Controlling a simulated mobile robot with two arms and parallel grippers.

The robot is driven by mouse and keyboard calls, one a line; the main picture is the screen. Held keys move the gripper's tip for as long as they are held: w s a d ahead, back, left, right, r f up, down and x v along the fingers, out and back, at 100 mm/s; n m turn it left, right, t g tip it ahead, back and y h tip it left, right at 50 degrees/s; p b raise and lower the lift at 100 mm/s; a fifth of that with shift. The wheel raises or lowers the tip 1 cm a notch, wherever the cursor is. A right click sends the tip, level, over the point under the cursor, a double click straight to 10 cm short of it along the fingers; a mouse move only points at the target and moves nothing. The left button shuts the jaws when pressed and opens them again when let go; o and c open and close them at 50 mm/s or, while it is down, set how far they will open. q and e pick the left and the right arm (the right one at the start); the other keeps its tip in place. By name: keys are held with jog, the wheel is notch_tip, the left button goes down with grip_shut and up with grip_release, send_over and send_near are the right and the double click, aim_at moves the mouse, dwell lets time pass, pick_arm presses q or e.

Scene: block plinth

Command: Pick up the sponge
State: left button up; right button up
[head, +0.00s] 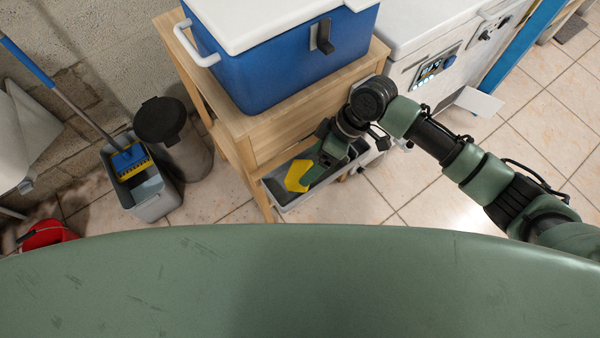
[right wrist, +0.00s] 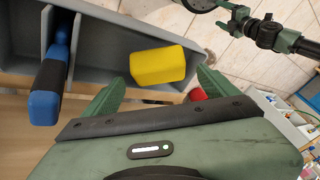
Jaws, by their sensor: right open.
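The sponge is a yellow block (head: 297,176) in a grey tray (head: 330,181) low on the wooden stand. It also shows in the right wrist view (right wrist: 158,65), lying against the tray's grey wall (right wrist: 107,40). My right gripper (head: 310,168) reaches down into the tray beside the sponge. In the right wrist view its two green fingers (right wrist: 163,88) are apart, with the sponge ahead of the gap between them and nothing held. What looks like my left gripper (right wrist: 230,18) shows small at the top of the right wrist view; its jaw state is unclear.
A blue-handled tool (right wrist: 50,85) lies in the tray's neighbouring compartment. A blue cooler (head: 285,70) stands on the wooden stand (head: 290,130) above the tray. A grey mop bucket (head: 148,195), dark bin (head: 180,150) and red bucket (head: 45,235) stand left. Tiled floor is clear at right.

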aim_at(306, 170)
jog(key=x, duration=0.7)
jog(key=shift+f, duration=0.4)
jog(key=c, duration=1.1)
jog(key=shift+r, duration=0.1)
